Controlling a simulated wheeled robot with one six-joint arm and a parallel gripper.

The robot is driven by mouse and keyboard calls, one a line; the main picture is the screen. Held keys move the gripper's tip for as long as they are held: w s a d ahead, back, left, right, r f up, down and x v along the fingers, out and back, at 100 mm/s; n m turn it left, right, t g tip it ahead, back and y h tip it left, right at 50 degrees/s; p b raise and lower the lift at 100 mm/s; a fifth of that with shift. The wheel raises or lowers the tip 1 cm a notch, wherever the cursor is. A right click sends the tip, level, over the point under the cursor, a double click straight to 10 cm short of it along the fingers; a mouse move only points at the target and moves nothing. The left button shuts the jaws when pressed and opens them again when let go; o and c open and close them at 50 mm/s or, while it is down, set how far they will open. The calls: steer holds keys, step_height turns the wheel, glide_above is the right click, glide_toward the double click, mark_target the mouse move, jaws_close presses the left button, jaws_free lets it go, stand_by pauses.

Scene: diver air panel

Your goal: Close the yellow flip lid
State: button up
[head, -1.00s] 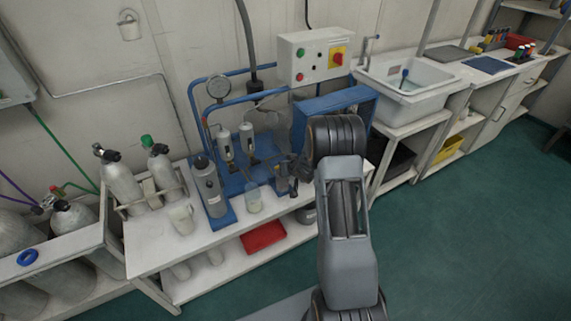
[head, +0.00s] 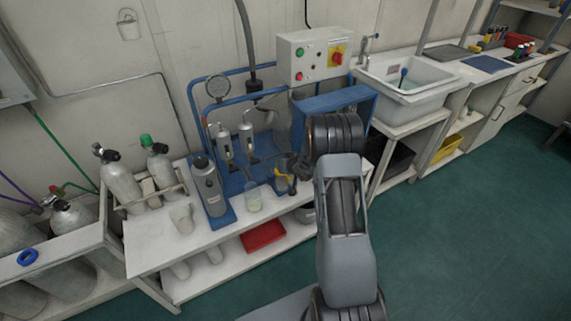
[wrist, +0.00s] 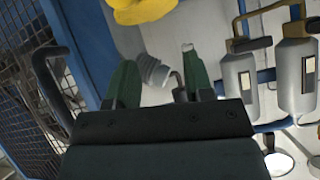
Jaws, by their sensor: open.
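A yellow rounded piece (wrist: 143,10), which looks like the yellow flip lid, is cut off by the top edge of the wrist view. A small yellow patch (head: 282,184) shows in the head view on the bench beside my gripper, probably the same part. I cannot tell the lid's angle or its hinge. My gripper (wrist: 158,70) has its two green fingers apart with nothing held between them. The yellow piece lies beyond the fingertips, apart from them. In the head view my gripper (head: 294,168) is small, dark and partly hidden by my arm.
A grey ribbed fitting (wrist: 153,71) shows between the fingers. Two grey filter canisters (wrist: 241,85) hang to the right, and a mesh-sided blue frame (wrist: 85,30) stands to the left. A clear beaker (head: 253,197) and a grey bottle (head: 208,187) stand on the bench (head: 150,255).

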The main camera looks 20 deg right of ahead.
steer(key=p+v, duration=0.2)
steer(key=v, duration=1.2)
steer(key=shift+w+a, duration=0.1)
steer(key=s+d+f+g+h, duration=0.3)
steer(key=s+d+g, duration=0.1)
steer(key=s, duration=0.1)
steer(key=s+a+r+m+g+h+p, duration=0.1)
steer(key=s+a+r+g+p, duration=0.15)
steer(key=s+r, duration=0.3)
steer(key=s+a+r+g+y+p, duration=0.2)
steer(key=s+a+r+g, duration=0.1)
steer(key=s+a+r, duration=0.6)
step_height(320, 180, up, 3)
steer(key=shift+s+a+n, duration=0.3)
steer(key=shift+a+n, duration=0.1)
steer(key=shift+a, duration=0.75)
steer(key=a+r, duration=0.1)
steer(key=r, duration=0.1)
steer(key=a+r+t+p, duration=0.1)
steer(key=r, duration=0.1)
steer(key=s+a+r+n+t, duration=0.1)
steer(key=a+r, duration=0.1)
steer(key=shift+a+r+y+p, duration=0.1)
steer(key=shift+r+y+p, duration=0.05)
steer(key=shift+y+p, duration=0.25)
steer(key=shift+c, duration=0.5)
